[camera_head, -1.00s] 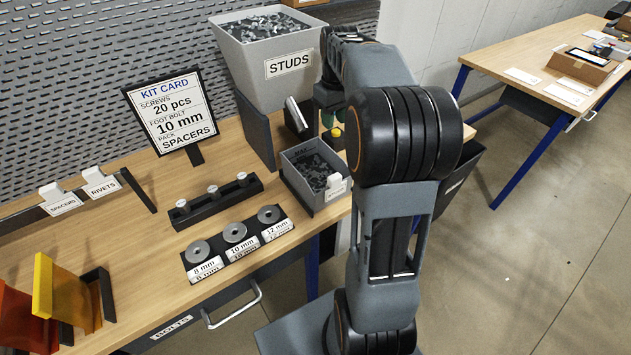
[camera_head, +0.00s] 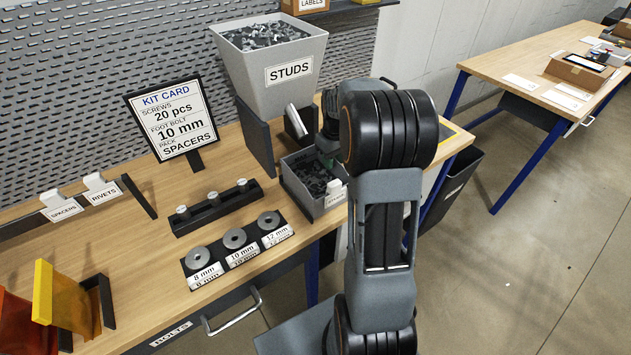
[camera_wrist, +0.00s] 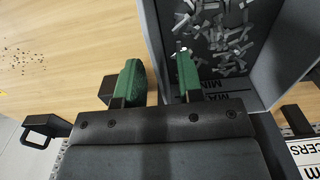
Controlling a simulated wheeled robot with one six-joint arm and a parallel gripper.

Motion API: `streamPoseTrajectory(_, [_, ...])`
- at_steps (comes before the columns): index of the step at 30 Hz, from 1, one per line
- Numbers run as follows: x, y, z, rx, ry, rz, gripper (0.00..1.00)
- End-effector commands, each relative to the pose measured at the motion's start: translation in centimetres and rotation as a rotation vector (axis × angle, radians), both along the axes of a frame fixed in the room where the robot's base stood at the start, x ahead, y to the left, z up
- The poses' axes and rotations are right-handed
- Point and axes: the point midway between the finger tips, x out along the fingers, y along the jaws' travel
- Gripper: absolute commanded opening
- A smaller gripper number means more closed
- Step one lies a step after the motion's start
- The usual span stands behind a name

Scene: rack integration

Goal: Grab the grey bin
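The small grey bin (camera_head: 297,170) stands on the workbench near its front edge and holds many small grey metal pieces. In the wrist view the bin (camera_wrist: 152,42) fills the upper right, with printed lettering on its inside. My gripper (camera_wrist: 160,80) has two green fingers held apart, with the bin's left wall between them. The right finger is over the inside of the bin and the left finger is outside, above the wood. I cannot tell how far down they reach. In the head view my arm hides most of the gripper.
A large grey bin (camera_head: 262,78) labelled STUDS stands raised behind the small bin. A kit card (camera_head: 174,117), a dark rail with pegs (camera_head: 217,206) and a washer tray (camera_head: 236,252) are to the left.

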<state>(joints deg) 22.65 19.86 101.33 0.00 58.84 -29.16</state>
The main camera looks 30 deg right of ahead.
Motion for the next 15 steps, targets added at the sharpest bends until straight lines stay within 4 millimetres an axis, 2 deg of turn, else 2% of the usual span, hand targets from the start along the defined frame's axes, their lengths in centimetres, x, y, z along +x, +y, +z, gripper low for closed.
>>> streamPoseTrajectory(6, [0.0, 0.0, -1.9, 0.0, 0.0, 0.0, 0.34])
streamPoseTrajectory(14, [0.0, 0.0, -2.0, 0.0, -0.001, 0.0, 0.34])
streamPoseTrajectory(15, [0.0, 0.0, -2.0, 0.0, -0.001, 0.0, 0.31])
